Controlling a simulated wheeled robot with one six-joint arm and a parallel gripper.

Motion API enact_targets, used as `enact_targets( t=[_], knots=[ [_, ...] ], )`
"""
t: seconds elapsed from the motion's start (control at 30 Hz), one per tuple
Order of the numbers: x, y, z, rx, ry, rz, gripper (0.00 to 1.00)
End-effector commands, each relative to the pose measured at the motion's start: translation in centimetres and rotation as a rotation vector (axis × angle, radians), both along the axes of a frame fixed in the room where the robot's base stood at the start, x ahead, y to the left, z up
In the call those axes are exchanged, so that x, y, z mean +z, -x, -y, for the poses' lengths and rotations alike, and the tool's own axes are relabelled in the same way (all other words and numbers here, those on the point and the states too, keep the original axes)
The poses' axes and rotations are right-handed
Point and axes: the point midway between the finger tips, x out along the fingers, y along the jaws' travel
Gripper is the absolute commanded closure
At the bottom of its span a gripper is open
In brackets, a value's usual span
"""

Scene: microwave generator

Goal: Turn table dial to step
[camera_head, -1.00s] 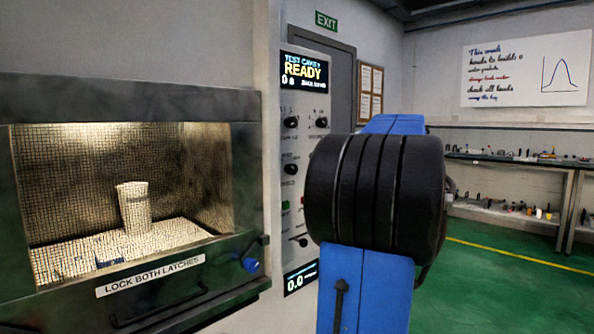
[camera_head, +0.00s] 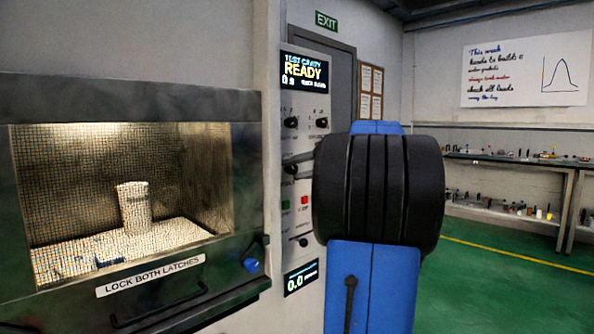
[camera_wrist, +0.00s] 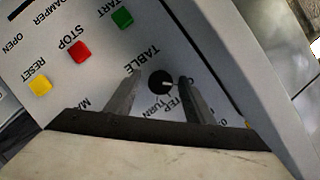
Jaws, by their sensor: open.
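The table dial (camera_wrist: 160,82) is a round black knob with a pale pointer line. In the wrist view it sits upside down beside the TABLE label, and its line points to the picture's right. My gripper (camera_wrist: 160,78) is open, with one finger on each side of the dial; I cannot tell whether either touches it. The right finger partly covers the lettering that looks like STEP, near the word TURN. In the head view the dial (camera_head: 290,169) shows on the panel, left of my bulky black wrist, which hides most of the gripper.
Green start (camera_wrist: 122,18), red stop (camera_wrist: 79,51) and yellow reset (camera_wrist: 40,85) buttons lie near the dial. The panel display (camera_head: 305,71) reads READY. Left is the lit cavity with a cup (camera_head: 134,207) and a blue latch (camera_head: 251,265). Green floor is open at right.

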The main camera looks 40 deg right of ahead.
Motion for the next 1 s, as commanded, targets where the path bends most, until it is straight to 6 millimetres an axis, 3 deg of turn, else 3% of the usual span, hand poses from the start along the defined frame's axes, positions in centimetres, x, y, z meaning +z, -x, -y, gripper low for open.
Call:
enact_targets(
  t=[0.1,0.27,0.67,1.0],
  knots=[
    [0.01,0.02,0.01,0.000,0.000,0.000,0.54],
    [0.01,0.02,-0.01,0.000,0.000,0.000,0.93],
    [-0.06,0.04,0.04,0.001,-0.059,0.000,0.93],
    [-0.27,0.05,0.17,0.001,-0.303,-0.001,0.93]
  ],
)
